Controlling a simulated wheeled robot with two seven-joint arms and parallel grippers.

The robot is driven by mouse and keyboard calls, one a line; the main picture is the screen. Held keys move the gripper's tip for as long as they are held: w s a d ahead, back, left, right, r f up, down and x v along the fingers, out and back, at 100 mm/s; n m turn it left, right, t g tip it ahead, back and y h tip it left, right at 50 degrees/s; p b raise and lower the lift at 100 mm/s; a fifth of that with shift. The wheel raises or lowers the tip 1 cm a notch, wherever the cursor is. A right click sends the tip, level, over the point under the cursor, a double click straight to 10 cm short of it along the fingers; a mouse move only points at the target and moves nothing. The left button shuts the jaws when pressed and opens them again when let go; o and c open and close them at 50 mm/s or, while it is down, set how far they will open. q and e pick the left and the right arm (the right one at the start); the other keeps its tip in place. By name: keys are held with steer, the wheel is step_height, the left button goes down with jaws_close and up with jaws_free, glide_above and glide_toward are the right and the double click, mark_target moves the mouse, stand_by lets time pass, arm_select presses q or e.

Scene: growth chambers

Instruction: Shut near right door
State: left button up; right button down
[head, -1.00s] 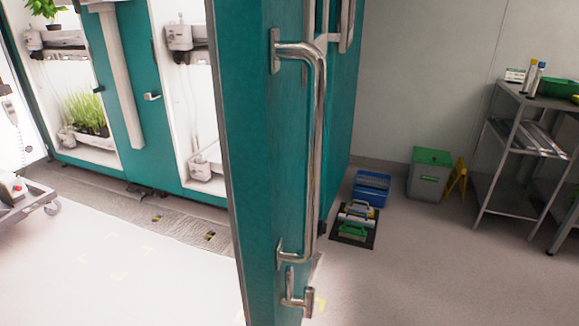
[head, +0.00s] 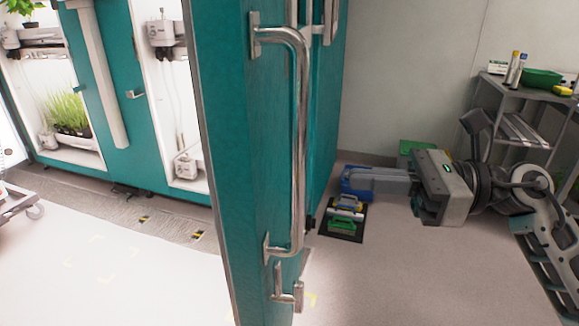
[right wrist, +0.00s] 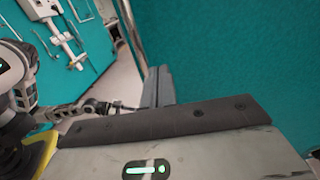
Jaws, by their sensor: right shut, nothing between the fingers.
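The near right door is a teal panel (head: 230,150) standing open across the middle of the head view. Its long metal bar handle (head: 299,150) and a small lower latch handle (head: 285,290) are on the face turned to the right. My right gripper (head: 350,180) comes in from the right, its shut, empty fingers pointing left toward that face. It looks apart from the handle. In the right wrist view the shut fingers (right wrist: 158,86) show beside a large teal surface (right wrist: 225,50), probably this door; contact cannot be told.
Teal chambers with lit shelves and plants (head: 72,112) stand at the left. A metal shelf rack (head: 520,95) stands at the right.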

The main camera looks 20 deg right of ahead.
mark_target(266, 172)
steer(key=p+x, duration=0.3)
steer(key=x, duration=0.6)
steer(key=shift+w+a+r, duration=0.15)
steer(key=shift+a, duration=0.25)
steer(key=shift+w+a, duration=0.2)
steer(key=shift+a, duration=0.25)
steer(key=shift+p, duration=0.3)
